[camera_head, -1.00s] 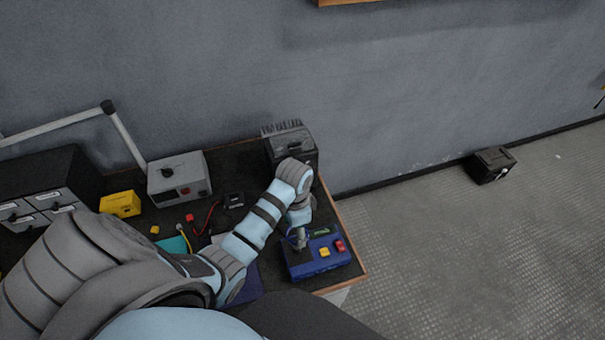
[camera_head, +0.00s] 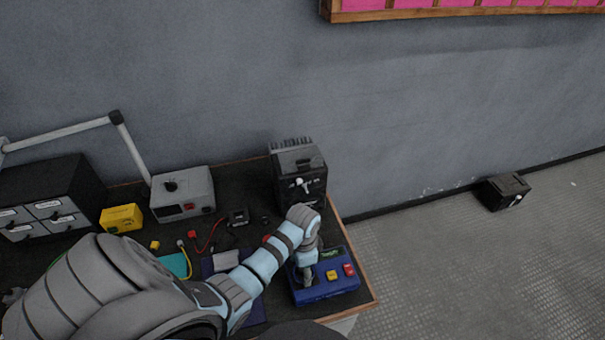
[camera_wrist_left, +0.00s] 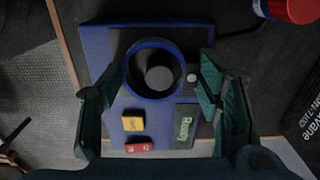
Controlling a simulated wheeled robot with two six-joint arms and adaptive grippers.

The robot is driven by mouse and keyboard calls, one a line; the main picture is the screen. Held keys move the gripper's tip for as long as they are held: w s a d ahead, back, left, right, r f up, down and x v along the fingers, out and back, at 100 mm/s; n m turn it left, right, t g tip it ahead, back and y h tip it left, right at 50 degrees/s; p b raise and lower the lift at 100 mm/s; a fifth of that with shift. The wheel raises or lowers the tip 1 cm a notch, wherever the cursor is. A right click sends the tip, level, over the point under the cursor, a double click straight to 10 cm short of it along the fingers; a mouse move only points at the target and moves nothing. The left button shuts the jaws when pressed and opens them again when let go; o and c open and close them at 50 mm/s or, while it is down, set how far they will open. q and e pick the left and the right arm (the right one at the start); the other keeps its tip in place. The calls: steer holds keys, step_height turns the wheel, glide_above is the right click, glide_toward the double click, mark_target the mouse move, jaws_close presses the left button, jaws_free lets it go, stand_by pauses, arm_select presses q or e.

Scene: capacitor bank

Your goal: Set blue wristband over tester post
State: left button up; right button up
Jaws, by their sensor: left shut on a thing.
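The blue tester (camera_head: 335,290) sits at the table's front right corner, with yellow and red buttons and a small green display. My left gripper (camera_head: 307,277) is directly over the tester's left part, pointing down. In the left wrist view, the blue wristband (camera_wrist_left: 131,82) shows as a ring between the fingers of my left gripper, which is shut on it. The grey tester post (camera_wrist_left: 158,78) shows inside the ring's opening. I cannot tell whether the band is around the post or still above it. In the head view the band and post are hidden by the gripper.
A black box-shaped unit (camera_head: 300,185) stands behind the tester. A grey device (camera_head: 181,194), a yellow box (camera_head: 121,218) and a drawer cabinet (camera_head: 48,195) stand further left. A red-topped cylinder (camera_wrist_left: 292,10) shows at the wrist view's top right. Floor lies beyond the table's right edge.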

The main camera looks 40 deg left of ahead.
arm_select(q)
steer(key=o, duration=1)
steer(key=shift+c, duration=0.2)
step_height(320, 180, up, 12)
steer(key=p, duration=0.3)
steer(key=shift+r, duration=0.25)
